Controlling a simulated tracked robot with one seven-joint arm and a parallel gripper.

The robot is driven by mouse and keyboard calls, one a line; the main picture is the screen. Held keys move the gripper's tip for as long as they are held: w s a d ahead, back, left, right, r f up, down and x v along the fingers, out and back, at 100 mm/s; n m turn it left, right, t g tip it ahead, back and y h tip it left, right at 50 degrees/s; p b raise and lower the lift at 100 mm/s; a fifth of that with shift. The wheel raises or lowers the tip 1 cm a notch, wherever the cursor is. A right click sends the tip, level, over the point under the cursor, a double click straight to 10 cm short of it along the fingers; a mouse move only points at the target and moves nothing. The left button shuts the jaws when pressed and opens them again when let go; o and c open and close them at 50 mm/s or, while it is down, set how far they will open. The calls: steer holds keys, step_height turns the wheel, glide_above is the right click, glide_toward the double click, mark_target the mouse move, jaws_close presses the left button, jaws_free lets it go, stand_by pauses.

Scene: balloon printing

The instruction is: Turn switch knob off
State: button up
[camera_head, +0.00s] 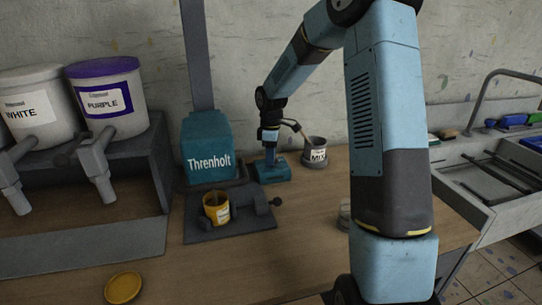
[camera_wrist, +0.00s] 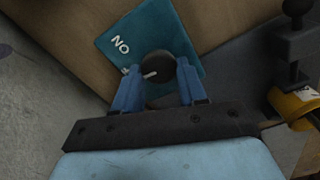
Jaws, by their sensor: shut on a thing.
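The switch box is teal and lies on the workbench in the head view (camera_head: 274,173). In the wrist view, its teal face (camera_wrist: 183,32) carries white letters that read "NO" from this side. A dark round knob (camera_wrist: 162,66) with a white pointer line sits on that face. The pointer is angled toward the lower left of the wrist picture. My gripper (camera_wrist: 158,70) has its blue fingers on both sides of the knob and is shut on it. In the head view my gripper (camera_head: 270,140) reaches down onto the box and hides the knob.
The teal Threnholt machine (camera_head: 207,150) stands just left of the box, with a yellow can (camera_head: 216,208) on its base. A MIX pot (camera_head: 315,153) is close on the right. White (camera_head: 30,105) and purple (camera_head: 107,98) buckets stand at left. A yellow lid (camera_head: 123,287) lies in front.

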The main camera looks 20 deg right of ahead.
steer(key=shift+d+n, duration=0.1)
steer(key=shift+n, duration=0.4)
steer(key=o, duration=1.1)
steer(key=shift+c, duration=0.2)
step_height(320, 180, up, 14)
steer(key=shift+f, duration=0.2)
